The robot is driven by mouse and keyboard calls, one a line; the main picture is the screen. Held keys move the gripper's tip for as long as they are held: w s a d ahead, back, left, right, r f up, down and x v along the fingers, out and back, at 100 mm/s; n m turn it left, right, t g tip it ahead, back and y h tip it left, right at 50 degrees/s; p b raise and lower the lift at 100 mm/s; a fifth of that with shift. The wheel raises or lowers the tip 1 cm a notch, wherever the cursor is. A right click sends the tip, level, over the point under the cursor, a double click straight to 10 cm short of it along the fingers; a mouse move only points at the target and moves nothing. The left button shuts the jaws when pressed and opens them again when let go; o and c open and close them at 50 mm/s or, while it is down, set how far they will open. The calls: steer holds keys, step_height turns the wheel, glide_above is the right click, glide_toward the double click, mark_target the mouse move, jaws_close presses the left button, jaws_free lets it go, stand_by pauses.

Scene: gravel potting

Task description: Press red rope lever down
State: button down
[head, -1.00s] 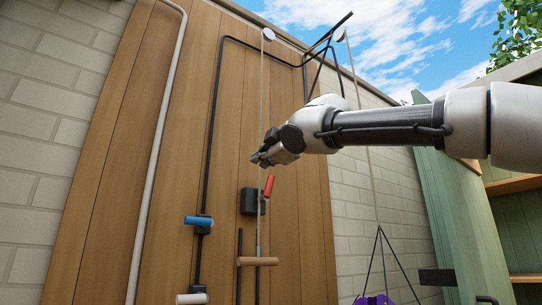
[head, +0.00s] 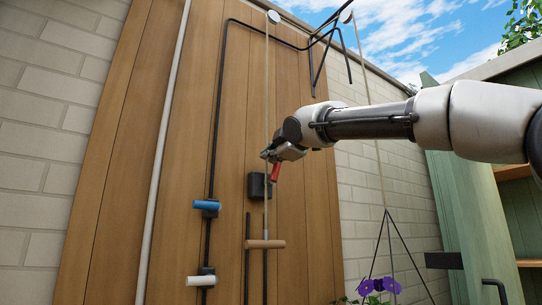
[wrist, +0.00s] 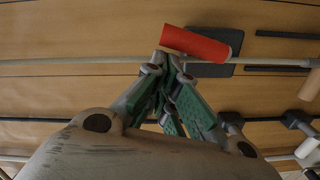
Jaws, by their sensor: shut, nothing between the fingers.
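The red lever (head: 275,172) is a short red cylinder beside a dark block (head: 257,186) on the wooden panel, at the rope. In the head view it stands tilted, its upper end at my fingertips. My gripper (head: 268,156) is shut and empty, right at the top of the lever. In the wrist view the red lever (wrist: 195,43) lies just past my shut fingertips (wrist: 165,62). I cannot tell whether they touch it. The rope (head: 267,110) runs down the panel behind my gripper, and it crosses the wrist view (wrist: 80,61).
A blue handle (head: 206,205) and a white handle (head: 207,281) sit lower left on a dark pipe. A wooden crossbar (head: 265,244) is on the rope below the lever. Purple flowers (head: 378,286) hang at lower right. A green cabinet (head: 465,220) stands at right.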

steer(key=shift+w+d+r+m, duration=0.1)
steer(key=shift+w+d+m, duration=0.25)
steer(key=shift+m, duration=0.35)
steer(key=w+d+f+m, duration=0.3)
steer(key=d+m, duration=0.3)
steer(key=m, duration=0.7)
steer(key=shift+w+d+g+y, duration=0.15)
steer(key=shift+w+g+y, duration=0.15)
steer(key=shift+w+g, duration=0.15)
steer(key=shift+w+f, duration=0.1)
steer(key=shift+f, duration=0.05)
stand_by(0.3)
